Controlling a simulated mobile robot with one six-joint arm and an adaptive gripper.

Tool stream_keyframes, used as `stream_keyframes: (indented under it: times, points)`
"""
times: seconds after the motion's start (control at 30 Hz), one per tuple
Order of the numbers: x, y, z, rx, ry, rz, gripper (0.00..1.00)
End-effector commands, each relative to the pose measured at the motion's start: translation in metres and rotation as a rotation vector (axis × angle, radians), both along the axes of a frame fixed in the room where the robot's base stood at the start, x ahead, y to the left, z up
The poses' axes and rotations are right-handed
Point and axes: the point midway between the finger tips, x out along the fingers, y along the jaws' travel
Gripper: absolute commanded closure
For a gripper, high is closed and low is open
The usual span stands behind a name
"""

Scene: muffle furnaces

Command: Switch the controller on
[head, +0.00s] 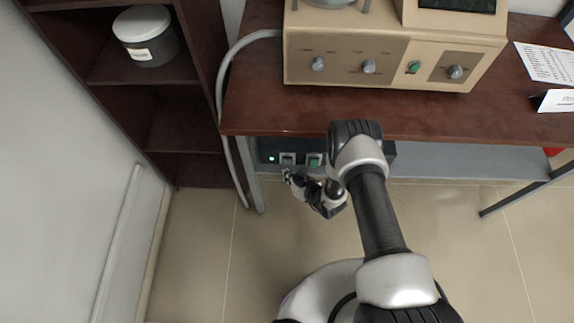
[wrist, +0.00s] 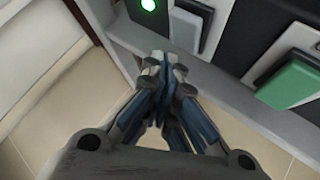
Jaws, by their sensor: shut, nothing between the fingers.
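The controller appears to be the dark box (head: 268,146) low under the table's left end; my arm hides part of its right side. Its front has a glowing green light (head: 272,158), a grey rocker switch (head: 288,158) and a green rocker switch (head: 314,160). In the wrist view the light (wrist: 148,4) is at the top, the grey rocker (wrist: 190,28) right of it, and the green rocker (wrist: 292,86) at the right edge. My gripper (wrist: 165,62) is shut and empty, its tips just below the grey rocker; I cannot tell whether they touch the box's edge.
The wooden tabletop (head: 245,105) overhangs the box. A beige furnace unit (head: 300,70) with knobs and a green switch stands on it. A grey cable (head: 222,90) and a table leg (head: 256,190) are close on the left. A shelf (head: 150,130) stands further left. The floor in front is clear.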

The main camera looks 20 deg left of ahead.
Motion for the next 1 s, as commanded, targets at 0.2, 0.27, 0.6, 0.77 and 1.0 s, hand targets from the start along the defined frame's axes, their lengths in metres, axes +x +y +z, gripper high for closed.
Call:
stream_keyframes:
  times: [0.2, 0.27, 0.6, 0.77, 1.0]
  points:
    - [-0.003, -0.001, 0.000, 0.000, 0.000, 0.000, 1.00]
    - [-0.003, -0.001, 0.000, 0.000, 0.000, 0.000, 1.00]
    - [-0.025, -0.005, 0.005, 0.000, 0.003, 0.002, 1.00]
    - [-0.040, -0.009, 0.007, -0.001, 0.003, 0.001, 1.00]
    - [-0.051, -0.012, 0.008, 0.001, 0.000, 0.001, 1.00]
